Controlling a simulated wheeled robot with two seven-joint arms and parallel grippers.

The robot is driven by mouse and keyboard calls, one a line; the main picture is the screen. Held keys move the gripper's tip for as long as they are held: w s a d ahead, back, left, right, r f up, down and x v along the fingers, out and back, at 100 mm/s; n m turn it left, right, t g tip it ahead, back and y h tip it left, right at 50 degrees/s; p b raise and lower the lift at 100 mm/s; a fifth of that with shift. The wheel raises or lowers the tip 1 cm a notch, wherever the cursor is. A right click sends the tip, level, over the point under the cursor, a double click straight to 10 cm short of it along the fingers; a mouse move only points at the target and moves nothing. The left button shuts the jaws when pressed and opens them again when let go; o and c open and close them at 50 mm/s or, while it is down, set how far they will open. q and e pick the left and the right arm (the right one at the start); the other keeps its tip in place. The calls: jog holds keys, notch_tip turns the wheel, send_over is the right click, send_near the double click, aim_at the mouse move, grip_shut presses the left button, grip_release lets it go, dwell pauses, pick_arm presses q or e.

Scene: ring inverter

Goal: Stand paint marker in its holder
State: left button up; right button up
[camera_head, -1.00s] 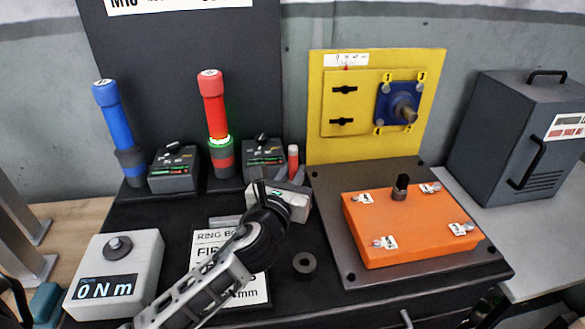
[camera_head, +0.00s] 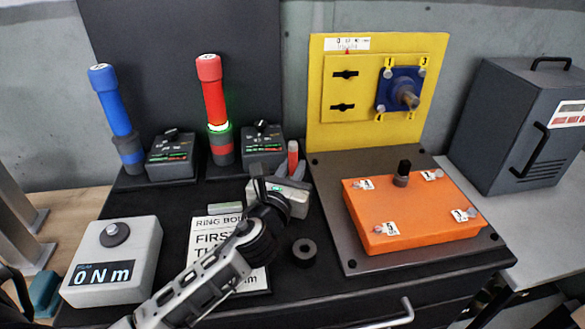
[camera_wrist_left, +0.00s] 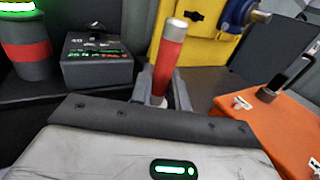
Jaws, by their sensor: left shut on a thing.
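The paint marker (camera_head: 293,154) is a short red cylinder with a pale top, and it shows larger in the left wrist view (camera_wrist_left: 169,58). My left gripper (camera_head: 291,174) is shut on its lower part and holds it nearly upright, with a slight tilt in the wrist view. The grey fingers hide much of its lower end. A dark ring with a round hole (camera_head: 304,263), perhaps the holder, lies on the black bench top, nearer the front than the gripper. The marker is apart from it. My right gripper is not seen.
Behind the gripper stand a red tool (camera_head: 211,93) with a green-lit ring, a blue tool (camera_head: 110,101) and two dark control boxes. An orange box (camera_head: 425,216) and yellow panel (camera_head: 324,128) are to the right. A printed sign (camera_head: 206,235) and torque meter (camera_head: 142,246) are left.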

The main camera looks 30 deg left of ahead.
pick_arm(q)
jog(key=shift+f, duration=0.1)
jog(key=o, duration=0.8)
jog(key=shift+o, duration=0.2)
jog(key=shift+s, duration=0.1)
jog(key=s+d, duration=0.1)
jog(key=s, duration=0.3)
jog(key=s+b, duration=0.1)
jog(key=s, duration=0.4)
jog(key=s+d+b, duration=0.1)
jog(key=s, duration=0.4)
jog(key=shift+s+d+f, duration=0.1)
jog(key=shift+s+d, duration=0.1)
jog(key=shift+d, duration=0.1)
jog(key=shift+s, duration=0.55)
jog(key=shift+d, duration=0.1)
